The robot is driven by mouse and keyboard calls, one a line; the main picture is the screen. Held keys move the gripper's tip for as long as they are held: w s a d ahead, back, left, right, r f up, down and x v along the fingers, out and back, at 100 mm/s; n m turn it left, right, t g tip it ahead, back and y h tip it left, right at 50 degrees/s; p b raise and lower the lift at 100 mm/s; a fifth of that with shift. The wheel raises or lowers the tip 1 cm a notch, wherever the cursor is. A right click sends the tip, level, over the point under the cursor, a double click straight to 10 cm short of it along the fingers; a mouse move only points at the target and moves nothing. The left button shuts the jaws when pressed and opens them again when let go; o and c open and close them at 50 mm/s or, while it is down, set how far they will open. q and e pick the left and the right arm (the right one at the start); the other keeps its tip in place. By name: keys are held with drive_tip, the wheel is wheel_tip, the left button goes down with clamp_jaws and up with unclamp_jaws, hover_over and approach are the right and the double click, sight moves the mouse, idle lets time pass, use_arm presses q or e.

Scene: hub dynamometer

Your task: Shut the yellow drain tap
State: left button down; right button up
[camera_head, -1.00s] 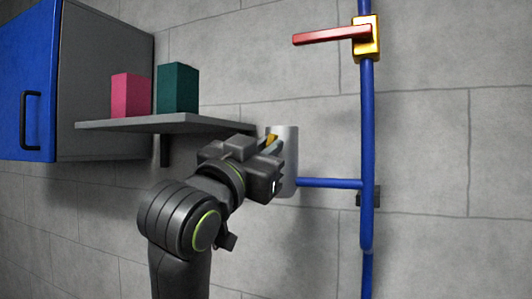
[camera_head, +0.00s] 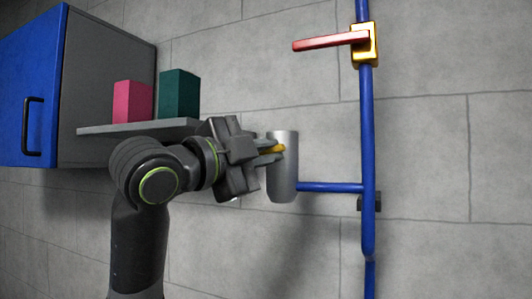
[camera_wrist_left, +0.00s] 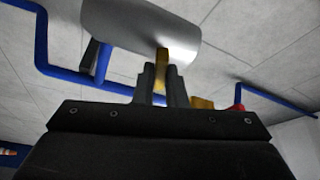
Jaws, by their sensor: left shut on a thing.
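The yellow drain tap (camera_head: 278,149) is a small yellow handle on the side of a grey metal cylinder (camera_head: 284,180). My left gripper (camera_head: 270,150) is shut on the tap handle, with its fingers reaching in from the left. In the left wrist view the yellow handle (camera_wrist_left: 162,66) stands between the two fingertips (camera_wrist_left: 160,82), just below the cylinder (camera_wrist_left: 140,25). The fingers hide part of the handle. My right gripper is in neither view.
A blue pipe (camera_head: 367,150) runs down the wall, with a branch (camera_head: 330,187) to the cylinder. A yellow valve with a red lever (camera_head: 330,41) sits higher up. A shelf (camera_head: 110,130) carries a pink box (camera_head: 132,101) and a green box (camera_head: 179,94). A blue-doored cabinet (camera_head: 30,85) hangs left.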

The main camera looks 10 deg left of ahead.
use_arm(q)
drive_tip(key=shift+m+g, duration=0.7)
drive_tip(key=shift+m, duration=1.2)
drive_tip(key=shift+p, duration=0.3)
drive_tip(key=c, duration=1.5)
unclamp_jaws()
drive_tip(key=shift+w, duration=0.15)
drive_tip(key=shift+s+a+f+b, duration=0.1)
drive_tip(key=shift+s+a+b, duration=0.15)
drive_tip(key=shift+s+b, duration=0.1)
drive_tip(key=shift+r+b+v, duration=0.15)
drive_tip(key=shift+b+v, duration=1.8)
drive_tip(key=shift+v, duration=2.2)
drive_tip(key=shift+r+b+v, duration=0.15)
drive_tip(key=shift+b+v, duration=1.75)
drive_tip(key=shift+v, duration=2.25)
